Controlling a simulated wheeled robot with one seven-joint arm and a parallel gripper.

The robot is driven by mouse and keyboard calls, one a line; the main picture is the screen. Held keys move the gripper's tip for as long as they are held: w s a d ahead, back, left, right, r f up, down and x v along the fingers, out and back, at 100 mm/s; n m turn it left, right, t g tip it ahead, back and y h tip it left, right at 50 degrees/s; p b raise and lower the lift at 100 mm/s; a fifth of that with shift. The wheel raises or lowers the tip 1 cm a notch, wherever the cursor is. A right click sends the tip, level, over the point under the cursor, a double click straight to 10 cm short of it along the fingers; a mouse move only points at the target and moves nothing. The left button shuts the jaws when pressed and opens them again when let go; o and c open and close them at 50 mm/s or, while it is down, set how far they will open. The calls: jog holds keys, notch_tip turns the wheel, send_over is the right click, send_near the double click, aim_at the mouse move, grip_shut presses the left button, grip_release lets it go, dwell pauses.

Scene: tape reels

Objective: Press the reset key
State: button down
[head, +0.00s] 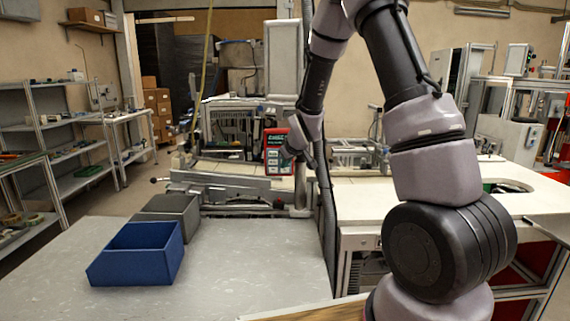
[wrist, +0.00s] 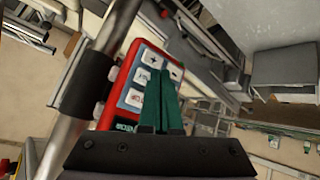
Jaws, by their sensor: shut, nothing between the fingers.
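A red control panel (head: 277,160) with a dark label and several pale keys stands at the machine in the head view. In the wrist view the panel (wrist: 115,105) is tilted, and its white keys (wrist: 141,77) show beside my fingers. I cannot tell which key is the reset key; the marks are too small to read surely. My gripper (head: 291,150) is at the right side of the panel in the head view. In the wrist view my green fingers (wrist: 163,78) are together and empty, over the panel's face and hiding part of it. I cannot tell whether they touch a key.
A grey pole (wrist: 122,22) runs beside the panel in the wrist view. A blue bin (head: 135,270) and a grey bin (head: 170,208) stand on the grey table (head: 250,270). The table's front right is clear. Machine parts surround the panel.

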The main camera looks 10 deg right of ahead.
jog(key=shift+w, duration=0.35)
jog(key=shift+w+d, duration=0.15)
jog(key=shift+w, duration=0.25)
dwell(0.5)
dwell(0.3)
jog(key=shift+s, duration=0.8)
jog(key=shift+s+a, duration=0.1)
jog(key=shift+a, duration=0.1)
jog(key=s, duration=0.2)
jog(key=s+a, duration=0.1)
jog(key=s, duration=0.1)
jog(key=shift+s, duration=0.35)
jog(key=shift+r, duration=0.1)
